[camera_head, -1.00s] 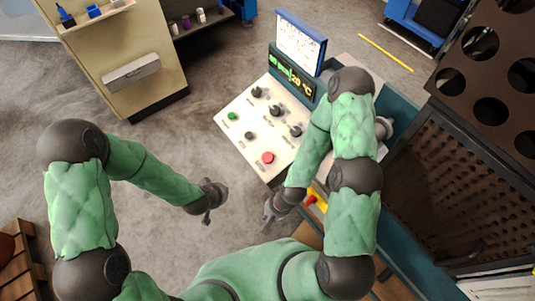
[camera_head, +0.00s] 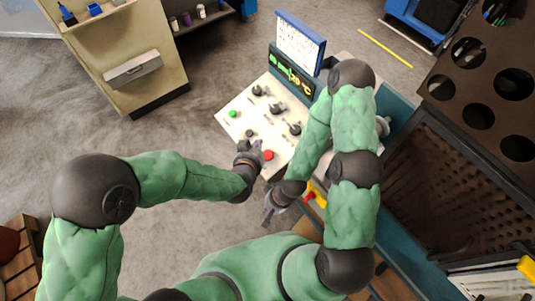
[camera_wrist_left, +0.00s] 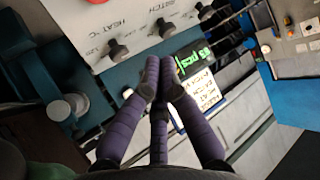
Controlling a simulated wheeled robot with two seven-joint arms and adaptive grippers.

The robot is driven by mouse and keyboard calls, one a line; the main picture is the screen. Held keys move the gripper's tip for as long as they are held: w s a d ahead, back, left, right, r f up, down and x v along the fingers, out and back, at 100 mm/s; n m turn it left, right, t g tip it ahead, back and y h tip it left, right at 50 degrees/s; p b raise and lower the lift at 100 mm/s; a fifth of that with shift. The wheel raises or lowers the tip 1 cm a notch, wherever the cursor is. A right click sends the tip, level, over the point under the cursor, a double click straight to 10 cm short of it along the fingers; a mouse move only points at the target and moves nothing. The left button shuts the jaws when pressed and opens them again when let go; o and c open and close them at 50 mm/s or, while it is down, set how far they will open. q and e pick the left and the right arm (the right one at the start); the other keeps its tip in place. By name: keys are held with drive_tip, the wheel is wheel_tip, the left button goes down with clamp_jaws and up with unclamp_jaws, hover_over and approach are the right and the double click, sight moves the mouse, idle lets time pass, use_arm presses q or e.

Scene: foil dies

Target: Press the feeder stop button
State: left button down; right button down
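The control panel (camera_head: 232,131) has a pale sloping face with a green button (camera_head: 233,114), a black knob (camera_head: 249,133), a red button (camera_head: 268,155) and several more dark knobs. The button labels are too small to read in the head view. My left gripper (camera_head: 256,151) is just left of the red button, over the panel's lower edge; contact cannot be told. In the left wrist view its purple fingers (camera_wrist_left: 159,85) are drawn together at the tips and empty. The red button (camera_wrist_left: 97,2) is cut by that view's top edge. My right gripper (camera_head: 269,211) hangs below the panel, its opening unclear.
A display (camera_head: 292,75) and a blue-framed sheet (camera_head: 300,43) stand behind the panel. My right arm passes over the panel's right side. A dark perforated rack (camera_head: 470,190) stands at right. A beige cabinet (camera_head: 120,60) stands at upper left, with open floor between.

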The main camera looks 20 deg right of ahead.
sight(267, 152)
use_arm(q)
drive_tip(key=shift+f, duration=0.1)
drive_tip(key=d+f+b, duration=0.1)
drive_tip(key=f+b, duration=0.3)
drive_tip(key=f, duration=0.1)
drive_tip(key=w+d+f+b, duration=0.1)
drive_tip(key=f+b, duration=0.2)
drive_tip(key=shift+d+f, duration=0.1)
drive_tip(key=shift+d, duration=0.2)
drive_tip(key=shift+f, duration=0.15)
idle(1.2)
drive_tip(key=shift+d+f+b, duration=0.1)
drive_tip(key=shift+f+b, duration=0.15)
drive_tip(key=shift+b, duration=0.05)
drive_tip(key=shift+d+f+b, duration=0.15)
drive_tip(key=shift+f+b, duration=0.25)
drive_tip(key=shift+f, duration=0.15)
idle(0.8)
drive_tip(key=shift+r, duration=0.1)
drive_tip(key=shift+a+r+p, duration=0.3)
drive_tip(key=shift+r+p, duration=0.5)
drive_tip(key=shift+r, duration=0.05)
